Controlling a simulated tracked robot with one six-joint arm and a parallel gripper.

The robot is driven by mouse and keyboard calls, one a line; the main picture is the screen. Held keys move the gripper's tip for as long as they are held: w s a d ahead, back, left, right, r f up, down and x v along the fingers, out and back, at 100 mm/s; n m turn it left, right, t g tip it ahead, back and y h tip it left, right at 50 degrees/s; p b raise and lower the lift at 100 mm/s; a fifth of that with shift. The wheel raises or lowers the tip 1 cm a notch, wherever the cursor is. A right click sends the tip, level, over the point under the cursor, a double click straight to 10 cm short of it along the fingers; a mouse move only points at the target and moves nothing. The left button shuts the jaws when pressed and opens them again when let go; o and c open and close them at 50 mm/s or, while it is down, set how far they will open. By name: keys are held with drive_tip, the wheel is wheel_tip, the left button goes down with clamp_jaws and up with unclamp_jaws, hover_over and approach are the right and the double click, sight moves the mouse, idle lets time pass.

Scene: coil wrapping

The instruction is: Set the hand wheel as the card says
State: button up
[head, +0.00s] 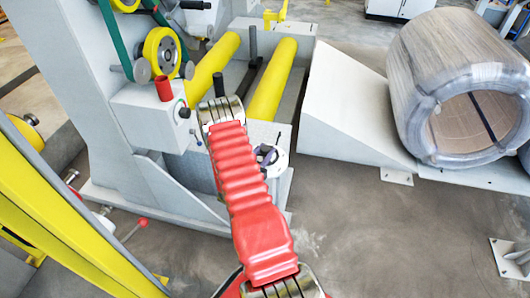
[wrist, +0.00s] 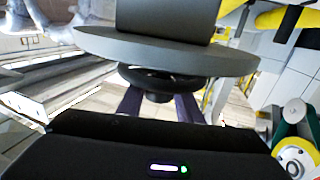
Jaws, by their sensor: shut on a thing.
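The dark hand wheel (wrist: 160,86) shows in the wrist view just beneath a wide grey disc (wrist: 165,52) with a thick grey cylinder behind it. My gripper (wrist: 158,106) has its two purple fingers shut on the wheel, one at each side of its hub. In the head view my gripper (head: 266,156) is partly behind my red arm, by a pale round plate (head: 281,164) on the machine's front. The wheel itself is mostly hidden there. No readable card or wheel marks show in either view.
Two yellow rollers (head: 271,80) lie behind the gripper. A white ramp (head: 345,105) leads to a large wrapped coil (head: 410,75) at the right. A control box with a red cylinder (head: 164,88) stands close left. A yellow rail (head: 60,215) crosses the lower left. Floor at lower right is mostly open.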

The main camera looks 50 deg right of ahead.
idle(0.4)
drive_tip(key=o, duration=1)
drive_tip(key=shift+o, duration=0.2)
drive_tip(key=s+a, duration=0.1)
drive_tip(key=a, duration=1.2)
drive_tip(key=shift+s+a, duration=0.35)
drive_tip(key=shift+s, duration=0.05)
drive_tip(key=shift+f, duration=0.15)
